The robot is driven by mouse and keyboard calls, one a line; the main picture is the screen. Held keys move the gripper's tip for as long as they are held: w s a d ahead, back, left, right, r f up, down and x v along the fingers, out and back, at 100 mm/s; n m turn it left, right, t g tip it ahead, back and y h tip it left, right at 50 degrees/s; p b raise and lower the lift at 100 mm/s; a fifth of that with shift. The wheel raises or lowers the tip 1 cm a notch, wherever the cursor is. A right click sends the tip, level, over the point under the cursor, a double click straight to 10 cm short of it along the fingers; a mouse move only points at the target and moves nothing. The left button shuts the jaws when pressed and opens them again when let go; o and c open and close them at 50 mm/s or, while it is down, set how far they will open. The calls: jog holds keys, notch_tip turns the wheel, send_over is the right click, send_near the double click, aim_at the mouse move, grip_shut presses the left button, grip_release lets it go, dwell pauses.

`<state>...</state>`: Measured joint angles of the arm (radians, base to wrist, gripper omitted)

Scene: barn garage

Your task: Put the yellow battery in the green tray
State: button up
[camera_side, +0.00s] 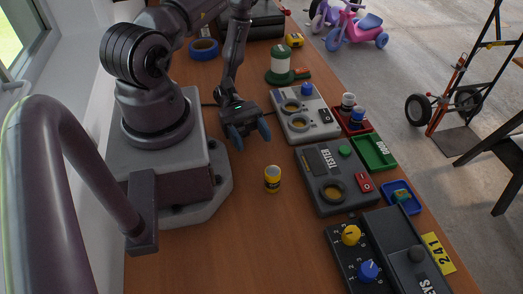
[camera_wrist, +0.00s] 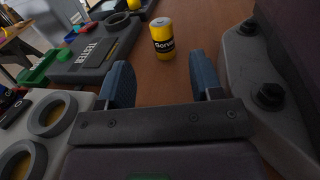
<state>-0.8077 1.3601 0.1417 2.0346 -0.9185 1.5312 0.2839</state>
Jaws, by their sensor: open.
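The yellow battery (camera_side: 272,179) stands upright on the wooden bench, left of the tester, in the side view. It has a dark label band and a pale top, and it also shows in the wrist view (camera_wrist: 161,38), ahead of the fingers and apart from them. The green tray (camera_side: 373,153) lies right of the tester and looks empty; part of it shows at the left of the wrist view (camera_wrist: 40,68). My gripper (camera_side: 249,134) is open and empty, above the bench behind the battery; its blue fingers (camera_wrist: 163,82) frame the wrist view.
The tester (camera_side: 320,170) stands between the battery and the green tray. A grey unit with two round wells (camera_side: 297,118), a red tray (camera_side: 366,129) with small cylinders, a blue tray (camera_side: 411,205) and a box with knobs (camera_side: 340,259) crowd the right side. Bare wood surrounds the battery.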

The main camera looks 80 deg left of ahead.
jog(key=shift+s+a, duration=0.2)
jog(key=shift+a, duration=0.55)
jog(key=shift+w+r, duration=0.1)
jog(key=shift+r, duration=0.05)
jog(key=w+d+r+m+t+y, duration=0.1)
jog(key=d+r+m+y, duration=0.1)
jog(key=r+m+y, duration=0.6)
jog(key=w+d+r+m+y, duration=0.1)
jog(key=d+r+m+y, duration=0.2)
jog(key=r+m+y, duration=0.6)
notch_tip(320, 180, up, 14)
jog(key=m, duration=0.3)
jog(key=shift+w+d+t+y, duration=0.25)
jog(key=shift+d+t+y, duration=0.05)
jog(key=shift+d+t, duration=0.1)
jog(key=shift+o, duration=0.5)
jog(key=shift+s+r, duration=0.1)
jog(key=shift+r, duration=0.2)
